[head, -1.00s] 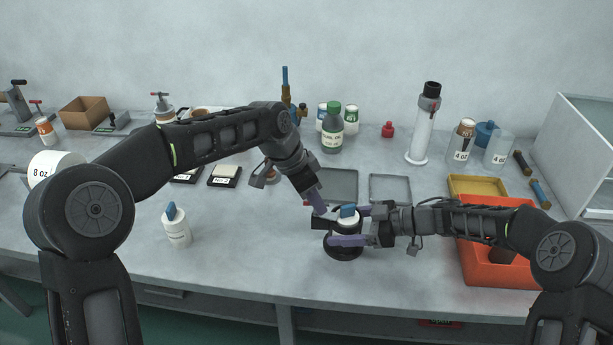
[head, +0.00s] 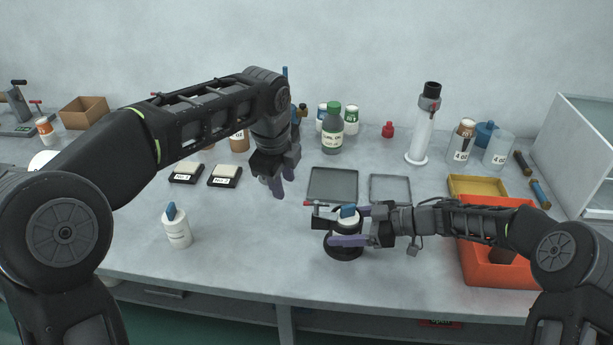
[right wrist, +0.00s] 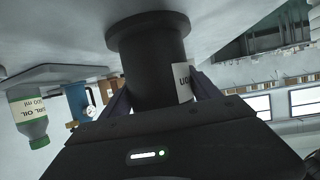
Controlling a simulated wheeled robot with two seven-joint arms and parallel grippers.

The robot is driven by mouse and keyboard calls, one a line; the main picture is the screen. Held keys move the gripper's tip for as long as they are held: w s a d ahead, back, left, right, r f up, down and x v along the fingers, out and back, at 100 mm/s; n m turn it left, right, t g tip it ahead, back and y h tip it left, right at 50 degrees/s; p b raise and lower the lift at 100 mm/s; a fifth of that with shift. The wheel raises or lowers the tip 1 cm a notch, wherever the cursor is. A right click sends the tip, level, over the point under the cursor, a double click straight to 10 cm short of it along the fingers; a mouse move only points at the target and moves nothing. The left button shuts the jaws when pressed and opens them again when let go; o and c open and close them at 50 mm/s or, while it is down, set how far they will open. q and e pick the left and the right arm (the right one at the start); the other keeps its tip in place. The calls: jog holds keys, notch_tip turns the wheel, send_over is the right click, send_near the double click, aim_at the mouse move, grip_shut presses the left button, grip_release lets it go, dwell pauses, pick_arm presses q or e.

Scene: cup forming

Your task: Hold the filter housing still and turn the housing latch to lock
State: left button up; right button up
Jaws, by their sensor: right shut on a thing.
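The filter housing (head: 345,251) stands upright on the table, a dark round body with a wide foot. A white top with a blue piece (head: 348,211) shows at its upper end. A thin lever with a red tip (head: 307,203), seemingly the latch, points left beside a dark block. My right gripper (head: 352,228) is shut around the housing from the right. The right wrist view shows its dark cylinder (right wrist: 153,65) between the fingers, with a partly hidden white label. My left gripper (head: 281,182) is open and empty, above the table, up and left of the lever and apart from it.
A similar white container with a blue top (head: 177,228) stands at left. Two grey trays (head: 333,184) lie behind the housing. A green-capped bottle (head: 333,130) stands farther back; an orange bin (head: 490,270) is at right. The table front between white container and housing is clear.

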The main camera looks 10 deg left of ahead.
pick_arm(q)
jog(key=s+d+r+m+t, duration=0.1)
jog(key=d+r+m, duration=0.1)
jog(key=d, duration=0.3)
jog(key=shift+s+r, duration=0.4)
jog(key=shift+r, duration=0.05)
jog(key=shift+d, duration=0.1)
pick_arm(e)
jog(key=o, duration=2)
jog(key=v, duration=1.2)
pick_arm(q)
jog(key=shift+s, duration=0.1)
pick_arm(e)
jog(key=shift+s+f, duration=0.1)
jog(key=shift+s, duration=0.05)
